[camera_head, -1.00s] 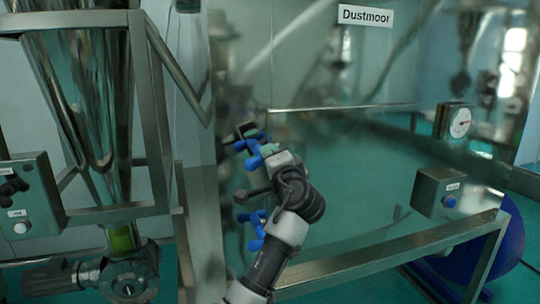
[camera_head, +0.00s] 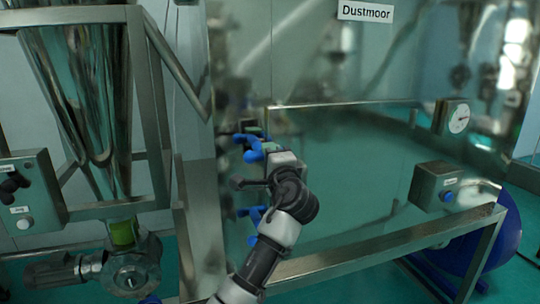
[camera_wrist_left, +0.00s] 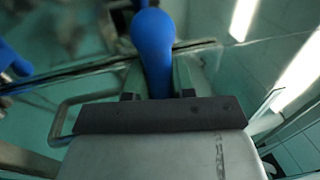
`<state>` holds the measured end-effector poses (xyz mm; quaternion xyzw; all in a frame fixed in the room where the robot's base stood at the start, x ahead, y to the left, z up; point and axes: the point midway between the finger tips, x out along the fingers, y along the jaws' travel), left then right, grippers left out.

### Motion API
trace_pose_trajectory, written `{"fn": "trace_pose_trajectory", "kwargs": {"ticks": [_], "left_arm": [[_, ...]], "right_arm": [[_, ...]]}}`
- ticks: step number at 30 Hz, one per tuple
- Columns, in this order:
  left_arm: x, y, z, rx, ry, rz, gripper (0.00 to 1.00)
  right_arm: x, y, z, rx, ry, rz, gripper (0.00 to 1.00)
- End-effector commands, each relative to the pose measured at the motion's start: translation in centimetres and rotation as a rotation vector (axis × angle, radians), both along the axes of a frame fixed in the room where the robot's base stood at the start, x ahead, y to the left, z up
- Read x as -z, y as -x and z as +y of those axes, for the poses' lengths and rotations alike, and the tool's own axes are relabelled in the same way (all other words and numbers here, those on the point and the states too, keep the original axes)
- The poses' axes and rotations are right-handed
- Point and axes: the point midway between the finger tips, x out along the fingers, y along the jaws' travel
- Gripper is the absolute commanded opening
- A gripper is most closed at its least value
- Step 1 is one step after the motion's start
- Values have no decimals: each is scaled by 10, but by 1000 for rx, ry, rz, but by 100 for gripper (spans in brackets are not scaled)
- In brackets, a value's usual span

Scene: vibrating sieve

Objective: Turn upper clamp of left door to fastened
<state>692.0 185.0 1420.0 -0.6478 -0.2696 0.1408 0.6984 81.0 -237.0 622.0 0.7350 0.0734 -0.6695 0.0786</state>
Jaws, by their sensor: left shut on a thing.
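The upper clamp's blue handle (camera_head: 253,152) is at the left end of the sieve's glossy front, in the head view. My left gripper (camera_head: 266,149) is at this handle and shut on it. In the left wrist view, the blue handle (camera_wrist_left: 152,45) stands up between the fingers (camera_wrist_left: 157,82), its rounded end free beyond them. The gripper hides the clamp's base. Another blue handle (camera_head: 245,140) shows just beside it. Lower blue handles (camera_head: 256,214) sit below, partly behind my arm. Whether the clamp is fastened cannot be told. My right gripper is not in view.
A metal frame post (camera_head: 200,220) and a shiny hopper (camera_head: 85,90) stand to the left. A metal rail (camera_head: 380,252) runs below the sieve's front.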

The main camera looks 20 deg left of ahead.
Motion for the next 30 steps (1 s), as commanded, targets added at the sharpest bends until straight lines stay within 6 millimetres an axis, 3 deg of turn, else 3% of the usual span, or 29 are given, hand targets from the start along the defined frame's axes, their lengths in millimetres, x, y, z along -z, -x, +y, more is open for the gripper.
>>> {"fn": "trace_pose_trajectory", "kwargs": {"ticks": [3,4,9,20,30], "left_arm": [[-7,1,1,-2,-8,-10,1],[-7,1,1,-2,-8,-10,26],[-5,0,1,-2,-5,-8,49],[2,6,-4,1,-1,-5,49],[18,58,-39,2,0,-6,49]], "right_arm": [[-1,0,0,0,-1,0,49],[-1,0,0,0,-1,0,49],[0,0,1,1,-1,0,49],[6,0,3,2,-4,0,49],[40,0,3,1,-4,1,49]]}}
